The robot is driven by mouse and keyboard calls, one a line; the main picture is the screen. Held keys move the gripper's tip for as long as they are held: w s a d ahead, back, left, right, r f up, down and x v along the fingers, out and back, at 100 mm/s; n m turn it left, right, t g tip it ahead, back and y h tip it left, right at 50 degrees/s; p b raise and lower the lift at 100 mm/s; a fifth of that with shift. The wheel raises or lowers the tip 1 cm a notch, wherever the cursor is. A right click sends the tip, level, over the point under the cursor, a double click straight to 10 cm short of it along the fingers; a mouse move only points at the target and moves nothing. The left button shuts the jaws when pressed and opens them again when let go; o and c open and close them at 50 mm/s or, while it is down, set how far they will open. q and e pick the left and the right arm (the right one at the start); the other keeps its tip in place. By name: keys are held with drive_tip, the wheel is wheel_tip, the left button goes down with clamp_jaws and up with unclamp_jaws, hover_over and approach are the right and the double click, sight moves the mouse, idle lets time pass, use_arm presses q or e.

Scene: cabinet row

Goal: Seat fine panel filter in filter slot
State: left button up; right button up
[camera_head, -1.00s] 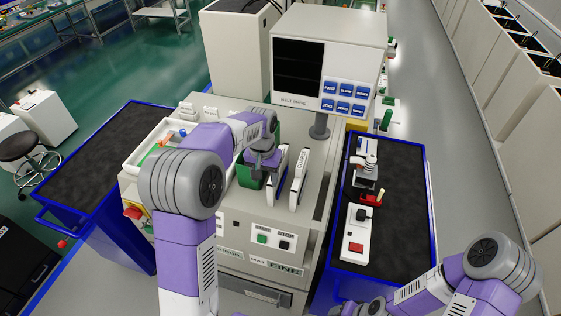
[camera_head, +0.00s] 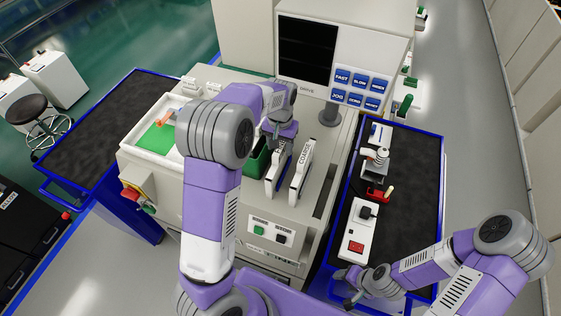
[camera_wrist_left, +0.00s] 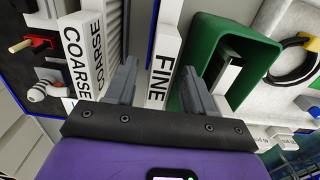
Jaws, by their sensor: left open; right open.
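The fine panel filter (camera_wrist_left: 162,60) is a white upright panel lettered FINE; in the head view (camera_head: 276,174) it stands on the machine top. My left gripper (camera_wrist_left: 160,72) is open and points down at it. In the wrist view the panel shows between the two fingers, with gaps at both sides; I cannot tell how deep the fingers reach. In the head view the left gripper (camera_head: 277,143) hides part of the panel's far end. The filter slot cannot be made out for sure. My right gripper (camera_head: 350,280) is open and empty, low beside the right cart.
The COARSE panel (camera_head: 302,168) stands close on the right of the fine one. A green open box (camera_wrist_left: 186,92) stands close on its other side. A screen unit (camera_head: 345,50) rises behind. The right cart (camera_head: 415,190) carries several devices.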

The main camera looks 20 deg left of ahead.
use_arm(q)
drive_tip(key=shift+f, duration=0.45)
drive_tip(key=c, duration=1)
drive_tip(key=shift+r, duration=0.2)
